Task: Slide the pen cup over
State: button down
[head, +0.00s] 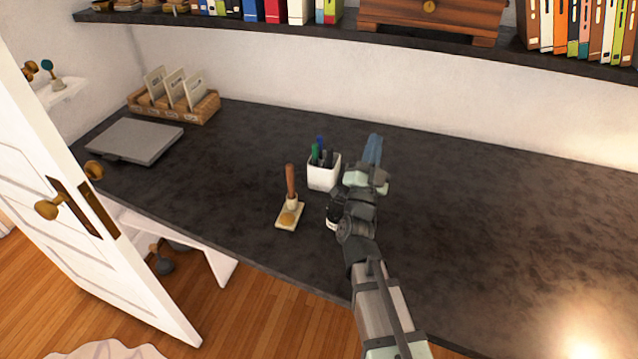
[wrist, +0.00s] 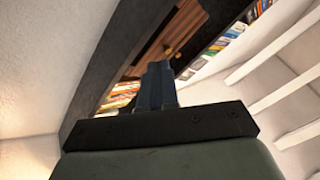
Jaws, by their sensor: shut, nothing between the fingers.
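The pen cup (head: 323,176) is a white square cup holding several pens, one green and one blue among them. It stands upright on the dark desk (head: 470,210) in the head view. My gripper (head: 374,149) is just to the right of the cup, with its bluish fingers together and nothing between them. A small gap seems to lie between the fingers and the cup, though my wrist sits close to the cup's right side. In the wrist view my shut fingers (wrist: 158,85) point toward the shelf; the cup does not show there.
A stamp with a brown handle (head: 291,184) stands in front of the cup, to its left. A grey laptop (head: 135,140) and a wooden card holder (head: 174,104) are at the far left. The desk right of my arm is clear. A shelf (head: 330,27) with books hangs above.

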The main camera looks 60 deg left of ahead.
aim_at(322, 176)
jog(key=s+a+f+m+g+h, duration=0.1)
jog(key=s+f+m, duration=0.15)
jog(key=s, duration=0.35)
jog(key=s+a+f+m, duration=0.2)
jog(key=s+f, duration=0.1)
jog(key=s, duration=0.3)
jog(key=s+f+m+g+h, duration=0.1)
jog(key=s+f, duration=0.1)
jog(key=f, duration=0.1)
jog(key=s+f+m+h, duration=0.1)
jog(key=s+f+m, duration=0.1)
jog(key=f, duration=0.2)
jog(key=s+d+f+m+g+h, duration=0.1)
jog(key=s+f+m+h, duration=0.1)
jog(key=f, duration=0.2)
jog(key=shift+f+m+g, duration=0.25)
jog(key=shift+g, duration=0.05)
jog(key=shift+s+f, duration=0.2)
jog(key=shift+f, duration=0.25)
jog(key=x, duration=1.4)
jog(key=shift+f, duration=0.2)
jog(key=x, duration=0.4)
jog(key=shift+f, duration=0.1)
jog(key=shift+s+d, duration=0.1)
